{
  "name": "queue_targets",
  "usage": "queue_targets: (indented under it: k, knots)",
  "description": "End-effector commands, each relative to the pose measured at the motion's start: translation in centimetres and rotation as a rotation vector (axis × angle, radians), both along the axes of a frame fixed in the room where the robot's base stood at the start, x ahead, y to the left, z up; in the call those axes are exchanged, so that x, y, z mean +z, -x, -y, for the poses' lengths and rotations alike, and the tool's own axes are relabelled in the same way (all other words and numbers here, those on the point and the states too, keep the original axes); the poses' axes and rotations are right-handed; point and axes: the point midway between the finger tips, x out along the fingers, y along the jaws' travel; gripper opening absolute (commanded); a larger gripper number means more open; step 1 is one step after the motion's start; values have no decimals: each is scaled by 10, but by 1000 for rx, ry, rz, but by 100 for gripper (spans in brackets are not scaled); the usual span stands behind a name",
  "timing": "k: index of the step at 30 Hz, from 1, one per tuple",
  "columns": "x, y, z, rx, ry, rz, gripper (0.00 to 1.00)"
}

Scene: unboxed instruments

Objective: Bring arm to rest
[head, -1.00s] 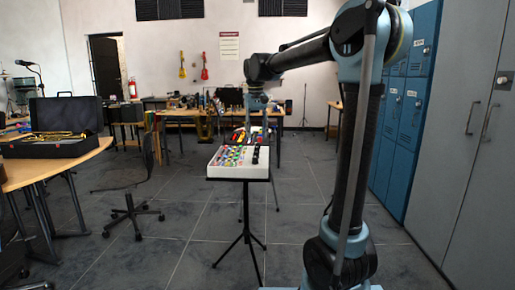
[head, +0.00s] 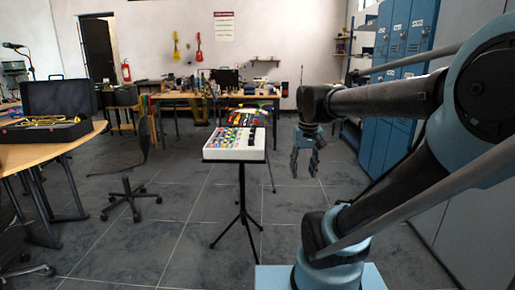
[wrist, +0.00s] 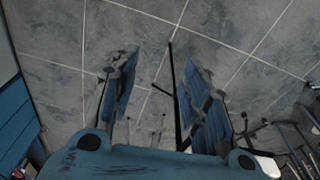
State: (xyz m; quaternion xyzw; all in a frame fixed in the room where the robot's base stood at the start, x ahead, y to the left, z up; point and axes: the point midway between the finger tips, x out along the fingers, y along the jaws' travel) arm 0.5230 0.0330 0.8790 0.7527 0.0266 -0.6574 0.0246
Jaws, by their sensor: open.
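My gripper (head: 305,162) hangs from the end of my arm in the head view, fingers pointing down. It is to the right of the stand with the mixer and apart from it. In the wrist view the two fingers of my gripper (wrist: 158,85) are spread apart, with nothing between them but the floor and a thin dark leg farther off. My arm reaches across the right side of the head view, bent at the elbow.
A white mixer (head: 235,150) with coloured knobs rests on a black tripod stand (head: 241,212). A brass instrument (head: 44,122) lies in an open case on the left table (head: 60,153). Blue lockers (head: 392,75) line the right. A chair (head: 132,196) stands left; tiled floor (head: 190,250) is clear between.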

Motion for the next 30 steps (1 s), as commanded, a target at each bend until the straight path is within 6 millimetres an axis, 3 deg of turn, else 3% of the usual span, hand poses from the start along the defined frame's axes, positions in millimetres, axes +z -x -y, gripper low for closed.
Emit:
queue_targets:
  k: [6,13,18,30]
  knots:
    - [-55,49,20,-27,-1,29,43]
    - [-102,82,31,-47,1,53,43]
    - [-115,91,33,-51,1,60,43]
    - [-116,91,33,-51,1,60,43]
